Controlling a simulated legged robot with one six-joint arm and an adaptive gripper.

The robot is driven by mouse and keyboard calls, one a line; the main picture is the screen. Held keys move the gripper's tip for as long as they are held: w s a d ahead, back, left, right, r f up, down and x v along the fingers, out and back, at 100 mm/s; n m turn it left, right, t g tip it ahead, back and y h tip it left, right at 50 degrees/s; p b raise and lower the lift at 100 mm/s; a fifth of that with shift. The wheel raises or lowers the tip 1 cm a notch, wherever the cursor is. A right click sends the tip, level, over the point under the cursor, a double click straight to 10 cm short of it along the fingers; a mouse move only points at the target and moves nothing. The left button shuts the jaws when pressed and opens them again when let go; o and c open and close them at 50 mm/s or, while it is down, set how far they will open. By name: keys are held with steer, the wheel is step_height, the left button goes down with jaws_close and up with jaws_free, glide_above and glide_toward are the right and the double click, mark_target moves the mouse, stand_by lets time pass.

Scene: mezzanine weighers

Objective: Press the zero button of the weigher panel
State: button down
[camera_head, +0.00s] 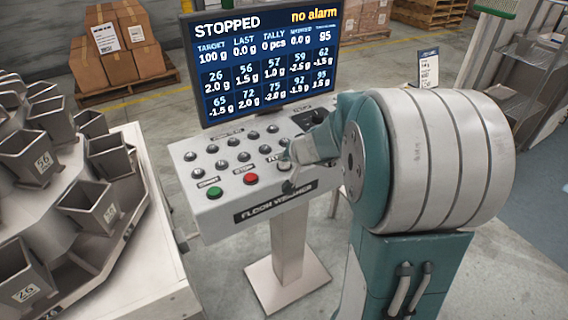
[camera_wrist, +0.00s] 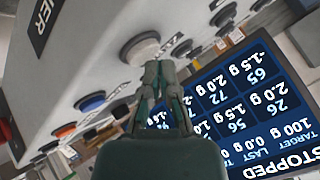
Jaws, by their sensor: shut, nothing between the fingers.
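The weigher panel (camera_head: 225,212) is a light grey sloped console on a post, with rows of small silver knobs, a green button (camera_head: 214,192) and a red button (camera_head: 251,180). No label on this button is readable. A blue button (camera_wrist: 90,102) and an orange one (camera_wrist: 65,130) lie further along.
A screen (camera_head: 265,65) above the panel reads STOPPED and no alarm. A weigher machine with several numbered buckets (camera_head: 97,210) stands at the left. Boxes on a pallet (camera_head: 118,45) are behind. My arm hides the panel's right side.

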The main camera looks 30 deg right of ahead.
mark_target(285, 165)
steer(key=shift+f, duration=0.45)
stand_by(0.6)
steer(key=shift+r, duration=0.85)
steer(key=shift+r, duration=2.55)
